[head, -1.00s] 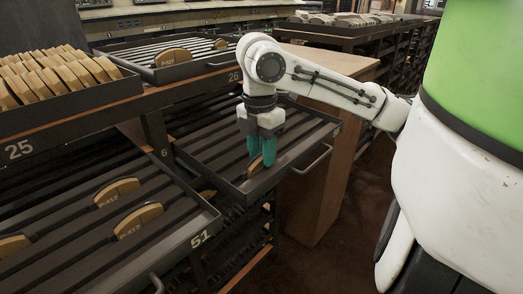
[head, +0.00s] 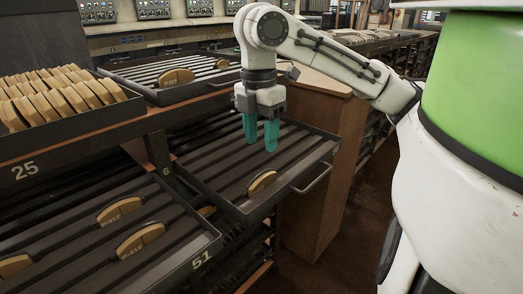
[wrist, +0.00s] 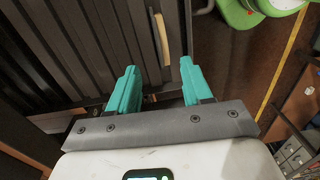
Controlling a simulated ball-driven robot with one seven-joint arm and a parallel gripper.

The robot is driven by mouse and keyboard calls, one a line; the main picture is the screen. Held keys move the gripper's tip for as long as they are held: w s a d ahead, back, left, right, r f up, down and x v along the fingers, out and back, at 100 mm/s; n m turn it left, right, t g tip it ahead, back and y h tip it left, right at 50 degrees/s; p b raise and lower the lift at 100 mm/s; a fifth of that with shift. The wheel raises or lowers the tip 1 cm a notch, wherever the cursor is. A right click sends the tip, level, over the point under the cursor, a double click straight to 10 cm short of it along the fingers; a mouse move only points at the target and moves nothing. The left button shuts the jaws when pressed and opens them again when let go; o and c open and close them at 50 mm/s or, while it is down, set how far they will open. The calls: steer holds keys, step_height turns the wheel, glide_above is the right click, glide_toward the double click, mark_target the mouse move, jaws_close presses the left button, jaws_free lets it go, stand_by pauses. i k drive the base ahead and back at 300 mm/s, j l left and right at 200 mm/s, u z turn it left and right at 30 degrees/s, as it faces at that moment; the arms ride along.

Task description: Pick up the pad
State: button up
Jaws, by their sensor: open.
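My gripper (head: 261,133) hangs above the slatted open tray (head: 215,180) on the right, its teal fingers pointing down. It is open and empty. A tan, curved brake pad (head: 262,182) stands on edge in this tray near its front side, below and in front of my gripper in the head view. In the wrist view the pad (wrist: 161,38) shows as a thin upright tan strip ahead of the fingers, its line falling between them. The fingers (wrist: 158,88) are apart with a wide gap and do not touch the pad.
The lower left tray (head: 120,235) holds several tan pads marked with numbers. A bin of many pads (head: 60,100) is at the far left. Another tray (head: 160,82) with pads lies behind. A metal handle (head: 318,178) sticks out from the right tray's front.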

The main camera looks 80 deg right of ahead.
mark_target(142, 236)
steer(key=k, duration=1)
